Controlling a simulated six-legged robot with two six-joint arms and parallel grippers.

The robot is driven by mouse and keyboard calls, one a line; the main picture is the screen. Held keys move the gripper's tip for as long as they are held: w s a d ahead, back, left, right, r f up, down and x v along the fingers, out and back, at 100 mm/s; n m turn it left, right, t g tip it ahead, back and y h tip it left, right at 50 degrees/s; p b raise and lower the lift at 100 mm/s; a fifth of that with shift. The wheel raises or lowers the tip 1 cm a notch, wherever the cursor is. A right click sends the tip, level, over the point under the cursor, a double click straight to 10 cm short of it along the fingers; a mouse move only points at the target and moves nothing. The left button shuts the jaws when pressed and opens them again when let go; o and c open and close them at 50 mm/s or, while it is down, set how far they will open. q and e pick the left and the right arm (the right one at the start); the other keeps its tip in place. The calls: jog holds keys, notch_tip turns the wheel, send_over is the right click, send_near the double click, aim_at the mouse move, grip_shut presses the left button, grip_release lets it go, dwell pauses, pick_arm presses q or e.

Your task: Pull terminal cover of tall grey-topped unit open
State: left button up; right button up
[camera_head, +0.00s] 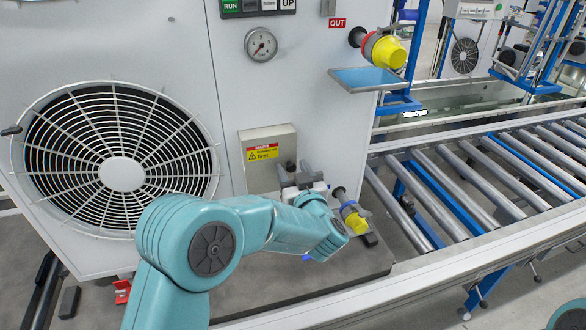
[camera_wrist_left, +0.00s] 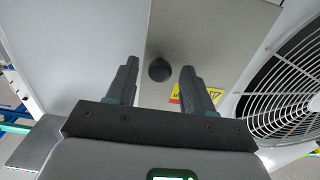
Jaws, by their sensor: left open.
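The terminal cover (camera_head: 255,178) is a beige-grey panel with a red and yellow warning label, low on the pale unit (camera_head: 308,100); it looks shut. The unit's top is out of view. In the left wrist view the cover (camera_wrist_left: 205,35) fills the upper middle, with a dark round knob (camera_wrist_left: 159,70) on it. My left gripper (camera_head: 298,170) is open at the cover's lower right. In the wrist view the fingers of my left gripper (camera_wrist_left: 159,80) stand on either side of the knob, apart from it. The knob is not discernible in the head view. My right gripper is not seen.
A large round fan grille (camera_head: 122,174) is left of the cover. A yellow-capped pipe stub (camera_head: 354,218) sits close right of my gripper, and another (camera_head: 385,50) is higher up beside a blue shelf (camera_head: 366,79). A roller conveyor (camera_head: 480,170) runs along the right.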

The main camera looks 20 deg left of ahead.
pick_arm(q)
jog(key=shift+w, duration=0.1)
jog(key=shift+c, duration=0.4)
grip_shut()
